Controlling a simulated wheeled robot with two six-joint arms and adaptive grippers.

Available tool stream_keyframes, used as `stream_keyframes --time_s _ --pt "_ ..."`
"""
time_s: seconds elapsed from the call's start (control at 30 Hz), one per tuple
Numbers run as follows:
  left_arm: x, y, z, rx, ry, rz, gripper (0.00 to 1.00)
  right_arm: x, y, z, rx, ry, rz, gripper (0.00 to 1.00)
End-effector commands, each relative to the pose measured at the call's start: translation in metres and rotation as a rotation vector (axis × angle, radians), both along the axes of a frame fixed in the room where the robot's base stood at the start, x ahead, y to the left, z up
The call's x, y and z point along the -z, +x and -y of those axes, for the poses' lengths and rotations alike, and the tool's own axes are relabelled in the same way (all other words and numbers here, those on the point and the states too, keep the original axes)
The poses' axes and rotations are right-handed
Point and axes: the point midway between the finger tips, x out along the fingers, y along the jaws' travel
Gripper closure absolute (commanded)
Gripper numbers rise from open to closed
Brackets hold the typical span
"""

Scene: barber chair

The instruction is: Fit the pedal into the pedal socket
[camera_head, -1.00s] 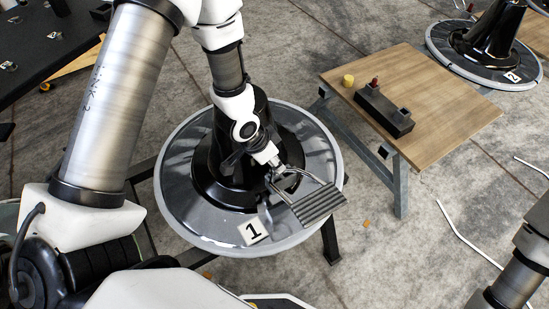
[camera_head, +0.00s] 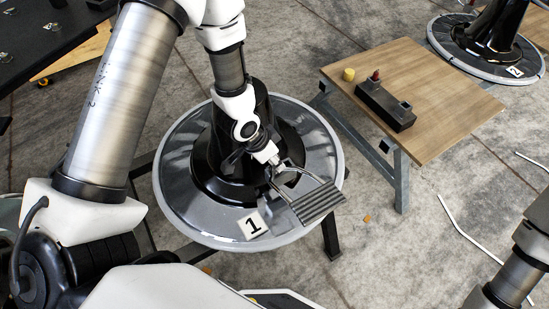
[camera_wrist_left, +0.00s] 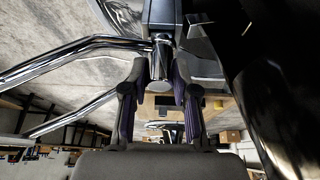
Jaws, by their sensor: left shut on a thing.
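The pedal (camera_head: 318,204) has a ribbed footplate on a bent chrome tube frame. It is at the front right of the black column on the round chair base (camera_head: 177,207) with label 1. My left gripper (camera_head: 273,163) is shut on the pedal's chrome stem, close to the column. In the left wrist view the stem (camera_wrist_left: 162,63) is between the two fingers, and the chrome tubes (camera_wrist_left: 70,52) run off to the left. A dark square block (camera_wrist_left: 161,14), which may be the pedal socket, is at the stem's far end. I cannot tell how deep the stem sits. My right gripper is out of view.
A wooden table (camera_head: 440,125) at right holds a black block (camera_head: 385,106) and a yellow piece (camera_head: 348,74). A second chair base (camera_head: 514,72) with label 2 stands at the far right. My right arm shows at the lower right. A black table (camera_head: 40,50) is at upper left.

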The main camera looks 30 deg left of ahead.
Motion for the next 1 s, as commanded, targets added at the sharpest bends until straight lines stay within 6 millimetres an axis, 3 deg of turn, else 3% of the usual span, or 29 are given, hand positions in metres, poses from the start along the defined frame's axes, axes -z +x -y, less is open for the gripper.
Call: stream_keyframes --time_s 0.47,0.5,0.57,0.6,0.87,1.0 --pt "0.006 0.0 0.0 0.0 -0.001 0.001 1.0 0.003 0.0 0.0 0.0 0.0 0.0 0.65" --pt "0.006 0.0 0.0 0.0 -0.001 0.001 0.68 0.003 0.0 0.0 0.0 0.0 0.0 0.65" --pt "0.005 0.0 0.0 0.0 -0.001 0.001 0.47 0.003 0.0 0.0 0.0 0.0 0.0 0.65" --pt "0.005 0.0 0.0 0.0 -0.001 0.001 0.42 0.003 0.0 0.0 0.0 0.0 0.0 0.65" --pt "0.005 0.0 0.0 0.0 0.001 -0.001 0.42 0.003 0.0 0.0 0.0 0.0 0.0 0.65" --pt "-0.006 0.0 0.0 0.0 0.0 0.0 0.42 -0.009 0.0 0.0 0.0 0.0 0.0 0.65"
